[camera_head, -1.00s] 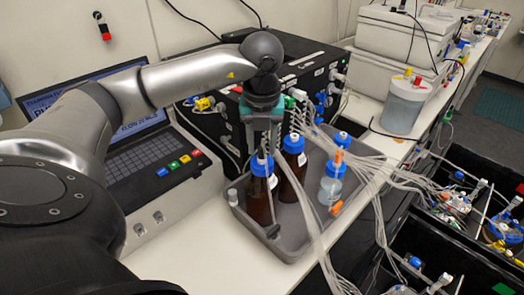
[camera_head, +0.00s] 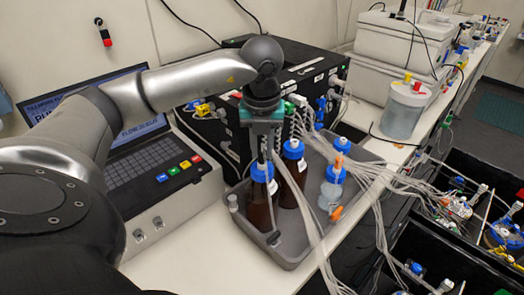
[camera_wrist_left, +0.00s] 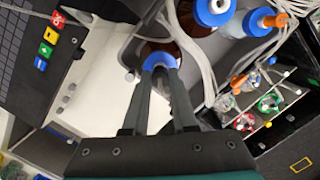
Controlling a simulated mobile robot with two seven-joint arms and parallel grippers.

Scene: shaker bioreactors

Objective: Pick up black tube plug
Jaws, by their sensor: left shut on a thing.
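My left gripper (camera_head: 262,160) reaches down from above to the blue cap (camera_head: 262,172) of the front-left brown bottle (camera_head: 260,208). In the left wrist view, the dark fingers (camera_wrist_left: 161,66) converge at this blue cap (camera_wrist_left: 158,60). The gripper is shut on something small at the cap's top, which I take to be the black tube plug. The plug itself is hidden by the dark fingertips, and I cannot tell whether it is clear of the cap. The bottle stands upright in a grey tray (camera_head: 290,262). My right gripper is not in view.
A second brown bottle (camera_head: 294,182) and a clear bottle (camera_head: 331,190) with blue caps stand close to the right in the tray. Many pale tubes (camera_head: 312,220) run across it. A black box (camera_head: 225,145) is behind, and a laptop (camera_head: 125,165) is left.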

